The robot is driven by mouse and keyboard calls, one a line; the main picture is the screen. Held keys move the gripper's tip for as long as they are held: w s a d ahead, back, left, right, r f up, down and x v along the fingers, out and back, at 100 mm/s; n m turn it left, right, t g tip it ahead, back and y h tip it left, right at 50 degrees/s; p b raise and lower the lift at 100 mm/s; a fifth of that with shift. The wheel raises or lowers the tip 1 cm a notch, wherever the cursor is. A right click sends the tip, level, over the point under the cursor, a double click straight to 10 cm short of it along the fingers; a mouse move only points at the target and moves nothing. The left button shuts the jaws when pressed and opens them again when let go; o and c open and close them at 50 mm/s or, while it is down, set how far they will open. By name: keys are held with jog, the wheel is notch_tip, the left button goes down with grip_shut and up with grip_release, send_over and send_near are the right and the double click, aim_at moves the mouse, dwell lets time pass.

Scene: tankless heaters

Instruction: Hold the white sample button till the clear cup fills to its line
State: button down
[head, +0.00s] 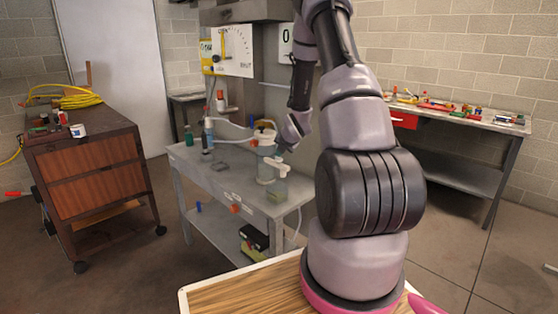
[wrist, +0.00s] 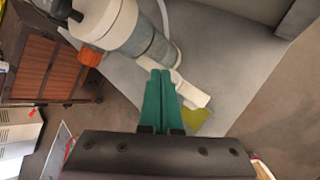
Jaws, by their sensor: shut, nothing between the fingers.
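A white and grey dispenser unit stands on the grey bench; its white body (head: 267,172) shows in the head view, and its upper part (wrist: 115,22) fills the upper left of the wrist view. A white bar-like part (wrist: 192,94) juts from its lower end. I cannot tell whether this is the sample button. A yellow-green patch (wrist: 194,119) lies beside the bar. I cannot make out the clear cup's outline, its line or its level. My gripper (wrist: 160,73) has green fingers shut together, empty, with tips beside the dispenser's lower end; contact is unclear.
The grey bench (head: 222,178) holds bottles, tubing and small items. An orange knob (head: 235,208) is on its front edge. A brown cabinet (head: 92,175) with a yellow hose stands left. Another bench (head: 455,120) with tools is at the right wall. Open floor lies between cabinet and bench.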

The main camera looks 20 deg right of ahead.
aim_at(279, 160)
jog(key=shift+f, duration=0.55)
dwell(1.4)
jog(key=shift+r, duration=0.1)
dwell(1.5)
jog(key=shift+r, duration=0.85)
jog(key=shift+r, duration=2.55)
dwell(0.3)
